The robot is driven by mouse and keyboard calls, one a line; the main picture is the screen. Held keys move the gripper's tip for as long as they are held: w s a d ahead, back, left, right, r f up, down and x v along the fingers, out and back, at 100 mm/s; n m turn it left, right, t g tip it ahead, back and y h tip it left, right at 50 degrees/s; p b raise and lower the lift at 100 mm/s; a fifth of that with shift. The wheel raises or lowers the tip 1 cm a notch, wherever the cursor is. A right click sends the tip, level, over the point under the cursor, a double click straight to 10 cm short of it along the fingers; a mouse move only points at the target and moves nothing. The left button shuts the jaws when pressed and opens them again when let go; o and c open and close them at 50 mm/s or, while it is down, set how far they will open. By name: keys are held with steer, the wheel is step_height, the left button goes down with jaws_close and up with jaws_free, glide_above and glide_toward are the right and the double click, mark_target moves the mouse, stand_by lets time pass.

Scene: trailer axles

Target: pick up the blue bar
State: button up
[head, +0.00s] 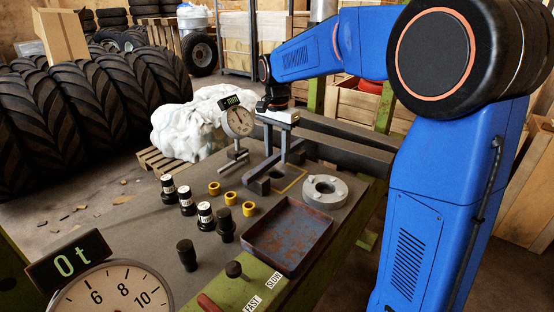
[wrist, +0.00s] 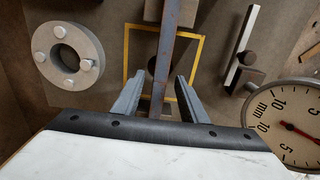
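In the wrist view a long, thin bar (wrist: 166,65), dull blue-grey with rusty brown, runs from the top edge down between my fingers. I take it for the blue bar. My gripper (wrist: 159,95) is open, with one finger on each side of the bar and a visible gap at both sides. The bar's lower end is partly hidden by my gripper. In the head view my gripper (head: 284,150) points down over the far part of the table, near a yellow outline. I cannot clearly separate the bar from my fingers there.
A grey ring (head: 325,190) with several studs lies right of my gripper. A dial gauge (head: 238,121) stands close on its left. A rusty blue tray (head: 287,235), yellow rings (head: 231,198) and black cylinders (head: 186,200) occupy the nearer table.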

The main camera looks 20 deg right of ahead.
jaws_close()
stand_by(1.4)
